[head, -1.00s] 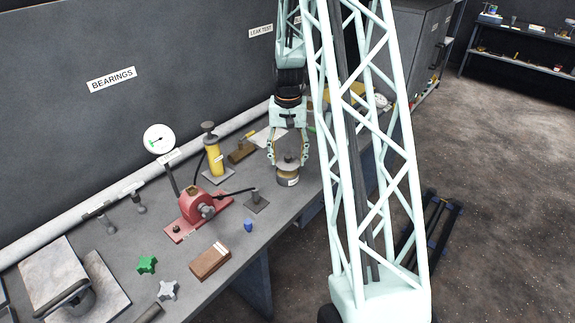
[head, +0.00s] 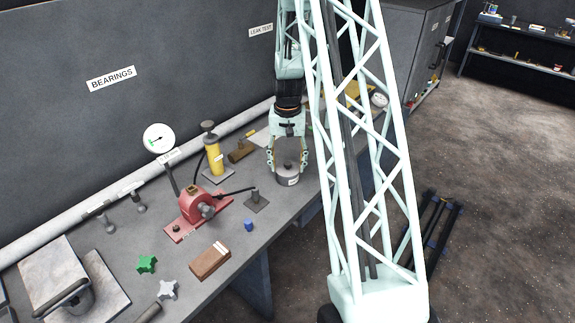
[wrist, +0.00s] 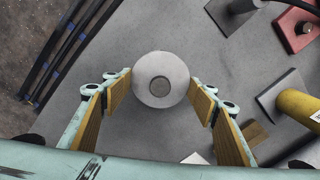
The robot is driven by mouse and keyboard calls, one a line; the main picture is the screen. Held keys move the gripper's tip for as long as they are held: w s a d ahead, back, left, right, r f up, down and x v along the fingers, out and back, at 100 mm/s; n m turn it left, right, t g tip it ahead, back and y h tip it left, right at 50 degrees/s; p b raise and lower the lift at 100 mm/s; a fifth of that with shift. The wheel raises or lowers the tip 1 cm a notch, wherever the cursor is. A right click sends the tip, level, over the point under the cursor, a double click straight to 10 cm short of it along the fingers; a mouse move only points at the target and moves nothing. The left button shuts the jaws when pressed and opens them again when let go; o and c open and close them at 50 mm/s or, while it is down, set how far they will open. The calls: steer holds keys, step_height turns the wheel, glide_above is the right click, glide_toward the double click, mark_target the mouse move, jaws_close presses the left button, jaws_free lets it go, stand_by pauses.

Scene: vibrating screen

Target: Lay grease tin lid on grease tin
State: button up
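The grease tin (head: 289,181), a short grey can with a white label, stands upright on the bench. The grease tin lid (head: 287,168), a grey disc with a centre knob, lies on top of the tin and looks level. In the wrist view the lid (wrist: 146,88) is a round grey disc that hides the tin below. My gripper (head: 288,160) points down over the tin. Its fingers are spread on both sides of the lid and look open, with narrow gaps in the wrist view.
A red hand pump (head: 196,206) with a gauge (head: 158,138) and a yellow cylinder (head: 214,158) stand to the left. A blue item (head: 248,225), a brown block (head: 210,261) and a green knob (head: 147,264) lie nearer. Bare bench surrounds the tin.

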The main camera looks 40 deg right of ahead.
mark_target(287, 163)
steer(key=o, duration=0.4)
steer(key=shift+r, duration=0.25)
steer(key=shift+r+p, duration=0.3)
steer(key=shift+r, duration=5.6)
